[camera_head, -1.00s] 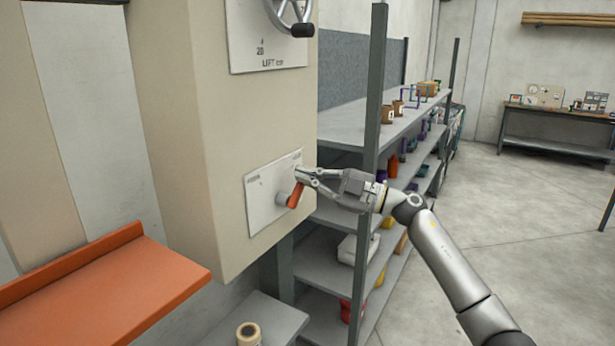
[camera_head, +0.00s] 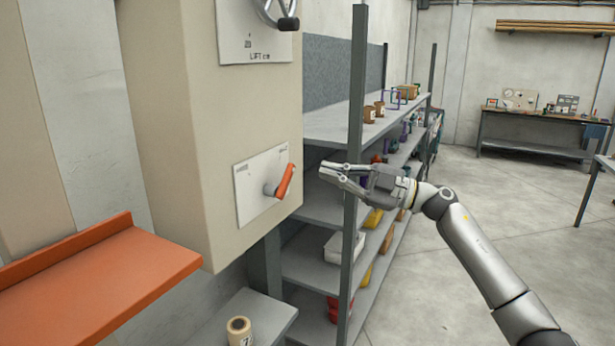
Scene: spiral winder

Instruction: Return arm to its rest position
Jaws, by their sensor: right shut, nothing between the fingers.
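My right gripper (camera_head: 322,174) is shut and empty. It points left, in front of the shelf rack, a short way to the right of the red-orange lever. My right arm (camera_head: 480,255) reaches in from the lower right. The lever (camera_head: 285,181) sits on a white plate (camera_head: 250,200) on the beige machine cabinet (camera_head: 225,120), tilted with its upper end to the right. There is a visible gap between the fingertips and the lever. My left gripper is not in view.
A grey shelf rack (camera_head: 357,130) with bins and small parts stands behind the gripper. A handwheel (camera_head: 288,23) is above on the cabinet. An orange ledge (camera_head: 95,280) is at lower left, and a spool (camera_head: 239,330) stands on a grey surface below.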

